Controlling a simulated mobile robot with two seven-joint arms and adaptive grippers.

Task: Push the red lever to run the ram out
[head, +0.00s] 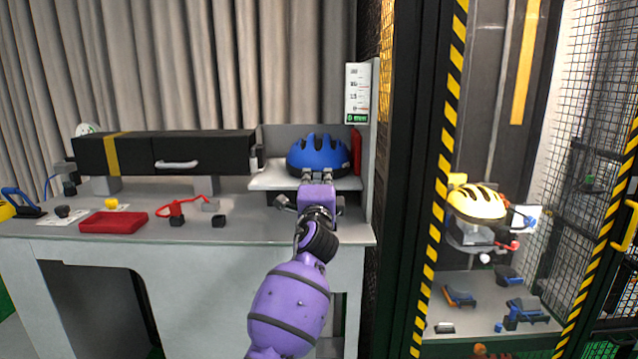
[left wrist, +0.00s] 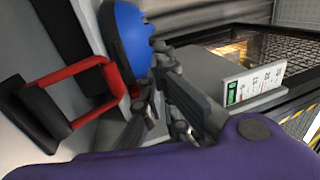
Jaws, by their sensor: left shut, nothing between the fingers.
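My left gripper (head: 317,181) is shut and empty in front of the lower edge of a blue helmet (head: 318,154) on a white ledge; I cannot tell whether they touch. The helmet also shows in the left wrist view (left wrist: 126,38), beside the gripper fingers (left wrist: 150,108). A red bent bar with a dark end, probably the red lever (left wrist: 77,75), shows left of the fingers there. A long black housing (head: 200,150), perhaps the ram's, lies left of the helmet.
A red plate (head: 356,151) stands right of the helmet, below a white scale sign (head: 358,93). A red pad (head: 113,222) and small parts lie on the bench (head: 190,240). A striped post (head: 441,170) and mesh cage with a yellow helmet (head: 475,201) stand at right.

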